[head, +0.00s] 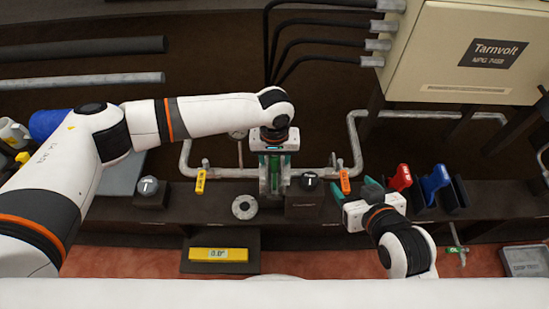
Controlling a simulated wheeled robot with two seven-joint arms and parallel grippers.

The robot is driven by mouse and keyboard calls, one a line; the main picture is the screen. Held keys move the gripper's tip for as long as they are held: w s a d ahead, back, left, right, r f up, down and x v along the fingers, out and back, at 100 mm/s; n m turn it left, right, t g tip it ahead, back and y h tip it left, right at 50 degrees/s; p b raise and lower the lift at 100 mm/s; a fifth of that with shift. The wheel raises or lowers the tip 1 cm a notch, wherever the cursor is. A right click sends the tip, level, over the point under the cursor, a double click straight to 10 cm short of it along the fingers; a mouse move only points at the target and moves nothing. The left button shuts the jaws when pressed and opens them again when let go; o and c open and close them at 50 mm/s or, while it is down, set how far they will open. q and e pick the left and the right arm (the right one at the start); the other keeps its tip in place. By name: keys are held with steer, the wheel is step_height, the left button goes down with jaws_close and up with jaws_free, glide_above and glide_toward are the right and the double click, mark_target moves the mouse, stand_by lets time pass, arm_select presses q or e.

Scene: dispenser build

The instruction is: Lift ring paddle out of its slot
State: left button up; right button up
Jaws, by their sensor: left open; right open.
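No part is clearly recognizable as the ring paddle. A red-handled piece (401,178) and a blue-handled piece (436,181) stand side by side in dark holders at the right of the bench. My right gripper (352,188) is open, just left of the red piece and apart from it. My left gripper (273,165) is open and points down at the middle of the bench, around or just above a green and metal part (274,178); contact cannot be told. A grey round disc with a central hole (244,207) lies left of it.
Grey pipes (186,160) run behind the bench, with a yellow tag (200,182) and an orange tag (345,181). A cream cabinet (460,60) stands at the back right. A yellow level (218,254) lies in front; a grey tray (525,261) is at front right.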

arm_select(q)
jaws_close()
